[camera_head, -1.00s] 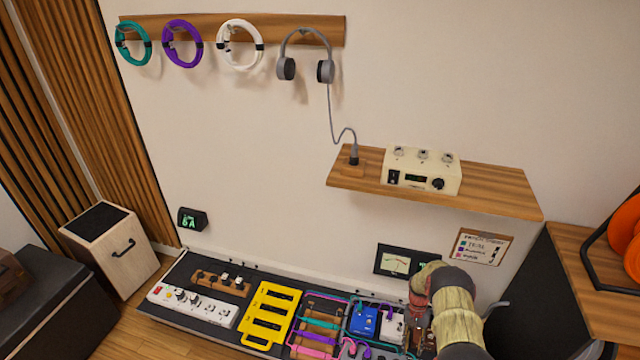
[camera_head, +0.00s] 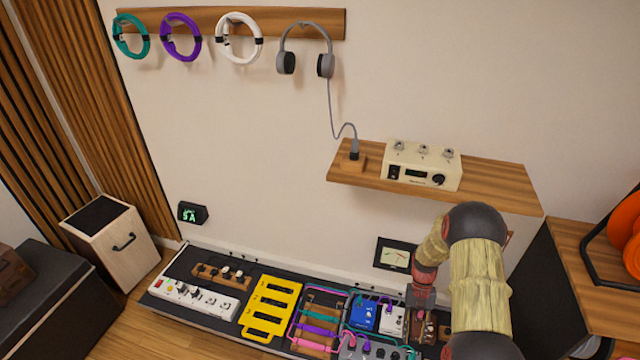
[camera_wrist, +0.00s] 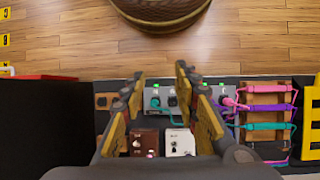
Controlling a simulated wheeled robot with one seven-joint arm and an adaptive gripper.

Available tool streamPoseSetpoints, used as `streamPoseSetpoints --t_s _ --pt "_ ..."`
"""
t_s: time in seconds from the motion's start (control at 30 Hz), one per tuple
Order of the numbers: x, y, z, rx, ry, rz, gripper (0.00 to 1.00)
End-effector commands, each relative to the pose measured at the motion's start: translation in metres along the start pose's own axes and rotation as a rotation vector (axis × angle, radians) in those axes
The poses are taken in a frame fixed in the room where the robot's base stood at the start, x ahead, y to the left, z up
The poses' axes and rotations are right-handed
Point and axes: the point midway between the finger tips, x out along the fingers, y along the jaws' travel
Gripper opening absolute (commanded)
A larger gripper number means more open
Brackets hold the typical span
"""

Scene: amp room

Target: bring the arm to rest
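My arm (camera_head: 478,285) rises at the lower right of the head view, bends at a dark elbow, and its forearm hangs down over the right end of the pedalboard. My gripper (camera_wrist: 160,95) is open in the wrist view, its two yellow-padded fingers well apart with nothing held between them. A brown pedal (camera_wrist: 145,142) and a white pedal (camera_wrist: 180,142) show beyond and between the fingers. In the head view the fingertips are hard to make out against the pedals.
A wooden shelf (camera_head: 500,185) with a cream amplifier (camera_head: 422,168) stands close above my elbow. A side cabinet (camera_head: 590,290) is at right.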

Motion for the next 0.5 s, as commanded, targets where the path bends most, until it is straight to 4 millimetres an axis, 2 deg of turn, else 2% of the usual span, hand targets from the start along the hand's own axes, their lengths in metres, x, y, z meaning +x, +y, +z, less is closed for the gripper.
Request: streamPoseSetpoints --t_s 0.03,0.2,0.5 --pt "-0.025 -0.002 0.013 -0.010 0.020 -0.001 0.31" --pt "-0.089 -0.006 0.056 -0.044 0.076 -0.006 0.31" --pt "-0.183 -0.012 0.142 -0.097 0.194 -0.011 0.31"
